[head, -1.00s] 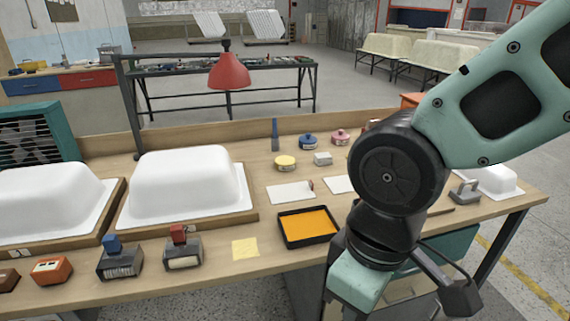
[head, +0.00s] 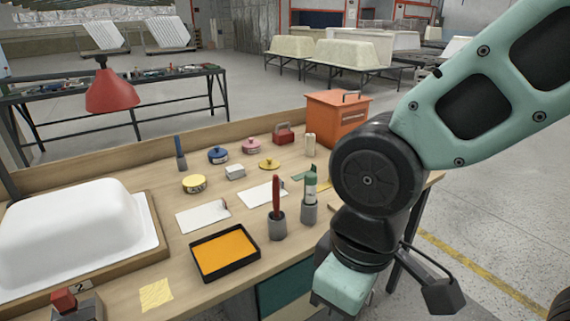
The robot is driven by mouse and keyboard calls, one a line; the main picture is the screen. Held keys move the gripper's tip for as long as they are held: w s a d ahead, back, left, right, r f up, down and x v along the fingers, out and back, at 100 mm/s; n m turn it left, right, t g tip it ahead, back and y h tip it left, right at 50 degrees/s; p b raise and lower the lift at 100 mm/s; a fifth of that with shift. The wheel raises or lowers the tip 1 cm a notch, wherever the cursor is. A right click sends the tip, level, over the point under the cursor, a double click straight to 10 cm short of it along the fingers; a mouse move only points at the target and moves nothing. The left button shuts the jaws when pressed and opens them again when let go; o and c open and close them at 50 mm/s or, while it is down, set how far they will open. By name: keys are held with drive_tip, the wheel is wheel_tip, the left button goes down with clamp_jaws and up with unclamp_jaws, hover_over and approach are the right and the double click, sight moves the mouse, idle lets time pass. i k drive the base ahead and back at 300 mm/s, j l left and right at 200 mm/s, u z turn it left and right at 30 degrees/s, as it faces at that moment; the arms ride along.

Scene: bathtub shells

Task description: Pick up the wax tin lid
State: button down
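A flat yellow lid with a small knob (head: 269,164) lies on the workbench (head: 185,228), right of the middle of its back part. It looks like the wax tin lid. A round yellow tin with a label band (head: 195,184) stands apart from it, to the left and nearer. A blue knobbed tin (head: 218,155) and a pink knobbed tin (head: 251,146) stand behind. The mint end of my arm, with my gripper (head: 345,285), hangs at the bench's front edge, right of and well short of the lid. No fingers can be made out.
A black tray with orange content (head: 224,252) and two holders, with a red-handled tool (head: 277,210) and a green-white tube (head: 310,195), stand in front of the lid. A white block (head: 235,172) is left of it. An orange toolbox (head: 336,120) stands back right.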

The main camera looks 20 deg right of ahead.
sight(270, 164)
drive_tip(key=i+l+u, duration=0.6)
drive_tip(key=i+l, duration=0.2)
drive_tip(key=i, duration=0.1)
